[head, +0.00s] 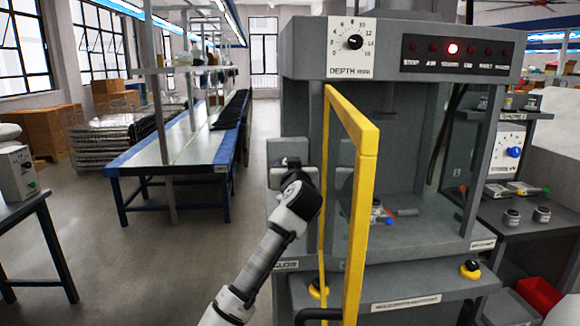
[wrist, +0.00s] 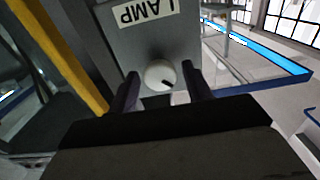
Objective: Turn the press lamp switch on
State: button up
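The lamp switch is a round white knob (wrist: 160,76) with a dark pointer mark, on a grey box under a "LAMP" label (wrist: 145,12) that reads upside down in the wrist view. My gripper (wrist: 161,84) is open, with one dark finger on each side of the knob. A small gap shows between each finger and the knob, and nothing is held. In the head view, my gripper is up against the left side of the grey press (head: 415,165), at a grey box (head: 284,149). There my wrist hides the knob.
A yellow guard frame (head: 366,200) stands open just right of my arm.

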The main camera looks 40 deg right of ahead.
jog(key=c, duration=0.8)
jog(key=shift+o, duration=0.2)
jog(key=shift+m+p, duration=1.95)
jog(key=shift+m, duration=6.85)
